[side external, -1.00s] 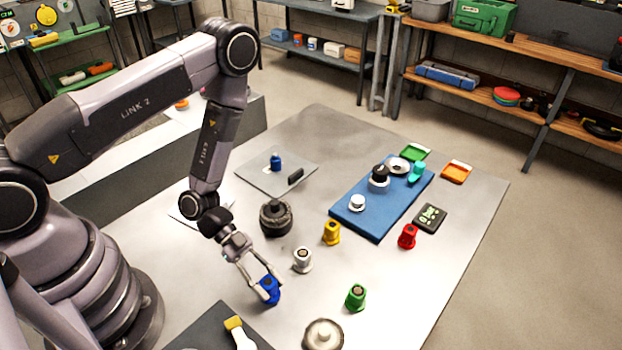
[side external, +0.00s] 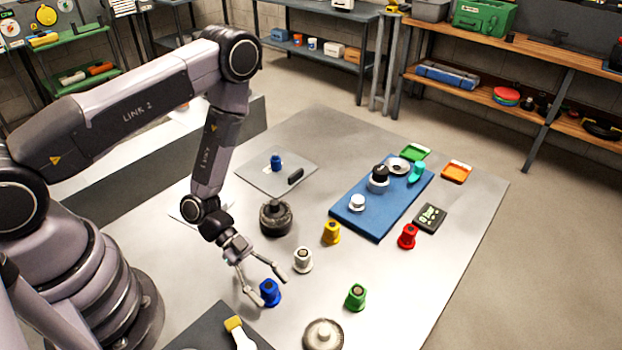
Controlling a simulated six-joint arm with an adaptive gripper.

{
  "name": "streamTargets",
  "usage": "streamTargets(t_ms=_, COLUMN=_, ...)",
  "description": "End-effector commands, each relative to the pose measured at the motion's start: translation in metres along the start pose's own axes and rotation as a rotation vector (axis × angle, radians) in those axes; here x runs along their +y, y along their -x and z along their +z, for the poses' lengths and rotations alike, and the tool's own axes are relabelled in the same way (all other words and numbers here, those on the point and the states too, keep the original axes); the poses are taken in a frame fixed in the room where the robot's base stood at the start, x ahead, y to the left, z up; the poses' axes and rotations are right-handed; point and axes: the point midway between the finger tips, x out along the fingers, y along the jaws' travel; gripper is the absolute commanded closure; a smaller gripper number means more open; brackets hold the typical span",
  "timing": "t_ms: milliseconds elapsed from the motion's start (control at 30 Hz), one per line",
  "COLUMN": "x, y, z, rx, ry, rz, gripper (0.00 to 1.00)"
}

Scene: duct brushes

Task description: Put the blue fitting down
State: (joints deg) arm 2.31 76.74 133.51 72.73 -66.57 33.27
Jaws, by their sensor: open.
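The blue fitting (side external: 270,292) stands upright on the grey table, near the front left of the group of fittings. My gripper (side external: 272,290) is open, with its fingers spread wide around and just above the fitting. One finger is at the fitting's left and the other is up to its right, near the white fitting (side external: 302,260). The fingers look clear of the blue fitting, though the exact gap on the left is hard to tell.
A yellow fitting (side external: 331,232), a green fitting (side external: 356,296) and a red fitting (side external: 408,236) stand to the right. A dark round part (side external: 276,218) is behind. A blue mat (side external: 351,222) holds several parts. A dark mat (side external: 205,332) lies at the front.

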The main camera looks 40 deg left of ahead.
Motion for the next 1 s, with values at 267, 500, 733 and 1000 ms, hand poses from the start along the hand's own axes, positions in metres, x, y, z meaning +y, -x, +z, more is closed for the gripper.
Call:
streamTargets(t_ms=267, x=-0.002, y=0.045, z=-0.001, rx=-0.001, ry=0.002, rz=-0.009, gripper=0.45)
streamTargets(t_ms=500, x=-0.001, y=0.095, z=-0.001, rx=-0.001, ry=-0.001, rz=-0.006, gripper=0.45)
streamTargets(t_ms=733, x=-0.003, y=0.12, z=0.0, rx=-0.015, ry=-0.003, rz=-0.006, gripper=0.45)
streamTargets(t_ms=1000, x=-0.077, y=0.186, z=-0.004, rx=-0.464, ry=-0.005, rz=-0.232, gripper=0.45)
